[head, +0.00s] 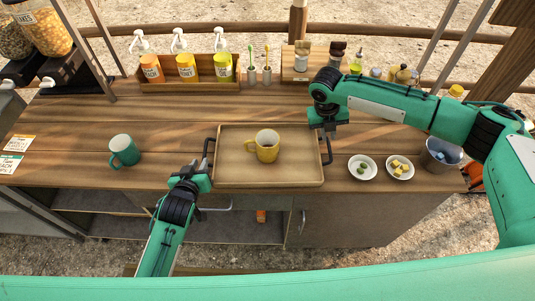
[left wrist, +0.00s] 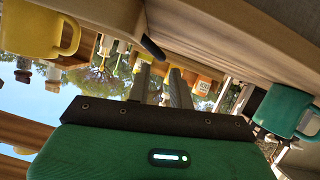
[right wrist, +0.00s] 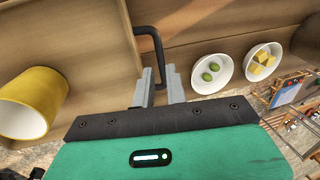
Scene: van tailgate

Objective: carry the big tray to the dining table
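The big wooden tray (head: 232,173) rests on the counter with a yellow mug (head: 267,147) standing on it. It has a dark handle at each end. My left gripper (head: 197,170) is low at the tray's left end, beside the left handle (head: 208,147). In the left wrist view its fingers (left wrist: 163,80) are apart, with a dark handle end (left wrist: 153,47) just beyond the tips. My right gripper (head: 327,128) is above the tray's right end. In the right wrist view its fingers (right wrist: 160,78) are apart, with the right handle (right wrist: 149,31) reaching between them.
A green mug (head: 124,150) stands left of the tray. Two small white bowls (head: 363,167) (head: 400,167) with food and a metal bucket (head: 441,154) stand to the right. A bottle rack (head: 205,88) and jars line the back. The dining table is not recognisable in these views.

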